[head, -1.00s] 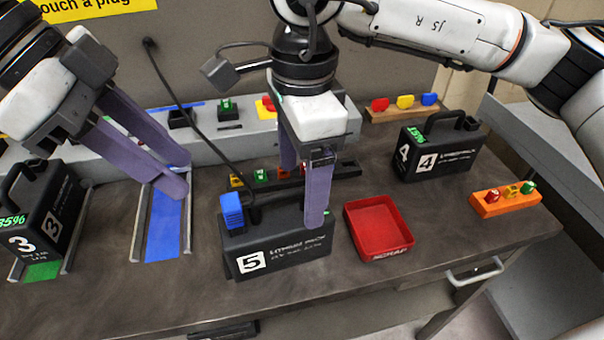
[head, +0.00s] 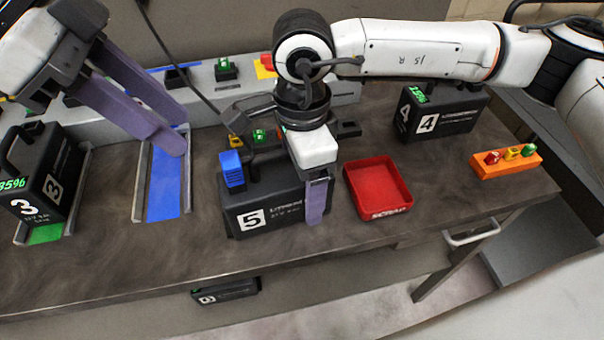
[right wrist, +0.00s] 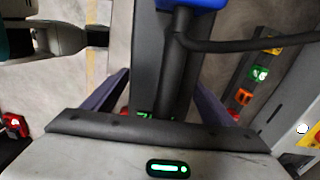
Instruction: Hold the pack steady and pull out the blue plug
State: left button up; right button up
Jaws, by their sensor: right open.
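The black pack 5 (head: 285,207) stands upright on the bench near its front edge. The blue plug (head: 232,170) sits in its top at the left end, with a dark cord; part of it shows at the top of the right wrist view (right wrist: 190,4). My right gripper (head: 306,182) is open over the right part of the pack, one finger down in front of it; the other finger is hidden in the head view. In the right wrist view its fingers flank the black pack. My left gripper (head: 165,140) is open and empty, over the blue-floored slot, left of the plug.
A red scrap tray (head: 375,205) lies right of pack 5. Pack 3 (head: 45,185) stands at the left, pack 4 (head: 440,115) at the back right. An orange block (head: 505,165) holds small plugs. A blue-floored slot (head: 164,190) is empty.

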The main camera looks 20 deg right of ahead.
grip_shut()
dwell(0.3)
